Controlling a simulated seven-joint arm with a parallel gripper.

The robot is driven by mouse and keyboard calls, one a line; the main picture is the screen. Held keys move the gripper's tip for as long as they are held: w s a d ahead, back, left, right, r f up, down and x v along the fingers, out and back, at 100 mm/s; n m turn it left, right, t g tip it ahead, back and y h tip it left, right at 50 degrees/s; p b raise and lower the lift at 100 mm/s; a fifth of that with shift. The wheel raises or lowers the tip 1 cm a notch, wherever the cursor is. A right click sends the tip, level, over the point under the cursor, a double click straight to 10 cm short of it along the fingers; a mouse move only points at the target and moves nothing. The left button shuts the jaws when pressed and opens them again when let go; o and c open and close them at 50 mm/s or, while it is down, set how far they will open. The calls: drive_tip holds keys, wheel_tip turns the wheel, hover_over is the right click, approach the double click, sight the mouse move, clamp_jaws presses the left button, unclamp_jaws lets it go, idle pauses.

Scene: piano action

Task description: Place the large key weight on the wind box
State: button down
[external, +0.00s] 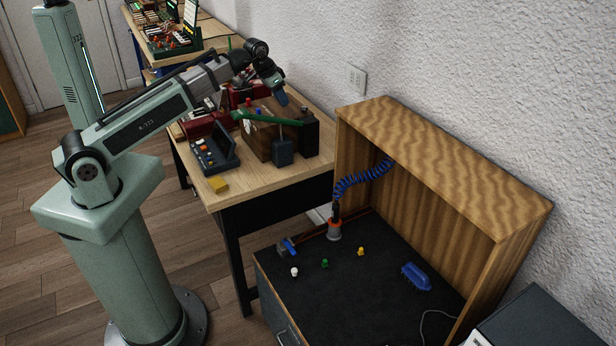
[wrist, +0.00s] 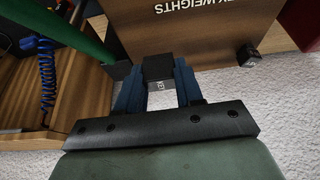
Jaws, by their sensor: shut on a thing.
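My gripper (wrist: 158,78) is shut on a dark block with a small pale label, which looks like the large key weight (wrist: 157,67). The block sits between the blue fingers in the wrist view. A wooden box lettered KEY WEIGHTS (wrist: 195,30) lies close beyond it, with a smaller dark labelled block (wrist: 249,55) at its edge. In the external view my gripper (external: 281,98) is above the workbench, over the wooden box (external: 258,142); the held block cannot be made out there. I cannot tell which thing is the wind box.
A green bar (external: 262,119) and a dark blue block (external: 282,150) are close to the gripper. A dark upright box (external: 310,135) stands right of them. A wooden open-front cabinet (external: 440,160) with a blue coiled hose (external: 362,178) stands on the lower dark bench (external: 330,290).

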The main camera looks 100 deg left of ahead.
sight(279, 102)
drive_tip(key=shift+f, duration=1.75)
drive_tip(key=shift+f, duration=0.15)
drive_tip(key=c, duration=0.7)
unclamp_jaws()
drive_tip(key=shift+c, duration=0.2)
drive_tip(key=v, duration=1.2)
